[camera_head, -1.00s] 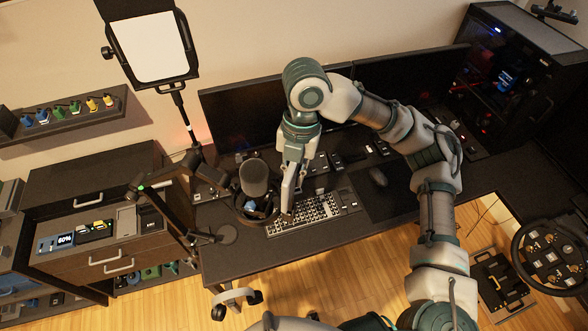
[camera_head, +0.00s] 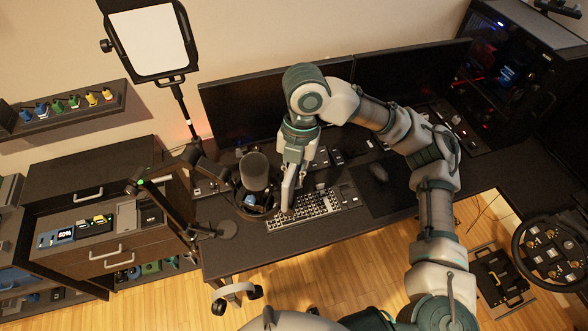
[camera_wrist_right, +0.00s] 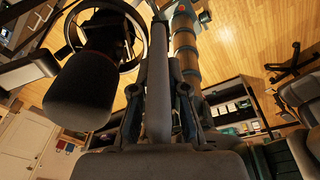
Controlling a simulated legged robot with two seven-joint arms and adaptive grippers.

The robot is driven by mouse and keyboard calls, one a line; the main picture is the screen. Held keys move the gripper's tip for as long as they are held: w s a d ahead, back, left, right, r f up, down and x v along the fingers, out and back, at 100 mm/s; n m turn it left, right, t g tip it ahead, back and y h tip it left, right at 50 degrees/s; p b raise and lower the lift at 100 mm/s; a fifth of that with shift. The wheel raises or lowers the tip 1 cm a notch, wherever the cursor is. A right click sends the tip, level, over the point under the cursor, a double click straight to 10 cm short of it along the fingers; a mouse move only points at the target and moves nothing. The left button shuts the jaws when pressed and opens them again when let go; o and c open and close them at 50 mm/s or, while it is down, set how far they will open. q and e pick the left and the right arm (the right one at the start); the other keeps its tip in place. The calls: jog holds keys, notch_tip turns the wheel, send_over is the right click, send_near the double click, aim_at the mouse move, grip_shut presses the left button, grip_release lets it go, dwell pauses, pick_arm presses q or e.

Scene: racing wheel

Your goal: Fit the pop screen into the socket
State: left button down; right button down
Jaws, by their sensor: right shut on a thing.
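My right gripper (camera_head: 290,190) points down over the desk, just right of the black microphone (camera_head: 255,172). In the right wrist view my right gripper (camera_wrist_right: 158,95) is shut on a slim grey piece (camera_wrist_right: 158,70), apparently the pop screen seen edge-on. The microphone (camera_wrist_right: 82,88) is close on the left there, with a dark ring (camera_wrist_right: 70,28) around its far end. This ring also shows below the microphone in the head view (camera_head: 243,209); it may be the socket. A gap shows between the held piece and the microphone; contact with the ring is unclear. My left gripper is out of view.
A keyboard (camera_head: 310,209) lies under and right of the gripper. The microphone's jointed arm (camera_head: 165,210) stands left. Monitors (camera_head: 245,110) stand behind, and a panel light (camera_head: 150,40) rises at back left. A mouse (camera_head: 378,172) lies to the right.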

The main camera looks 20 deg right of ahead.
jog(key=shift+f, duration=0.65)
jog(key=c, duration=1.1)
grip_release()
jog(key=shift+r, duration=0.15)
jog(key=r, duration=0.3)
jog(key=d+r, duration=0.1)
jog(key=r, duration=0.3)
jog(key=w+r, duration=0.1)
jog(key=r, duration=0.3)
jog(key=shift+w+d+r, duration=0.1)
jog(key=shift+d+r, duration=0.05)
jog(key=shift+r, duration=0.1)
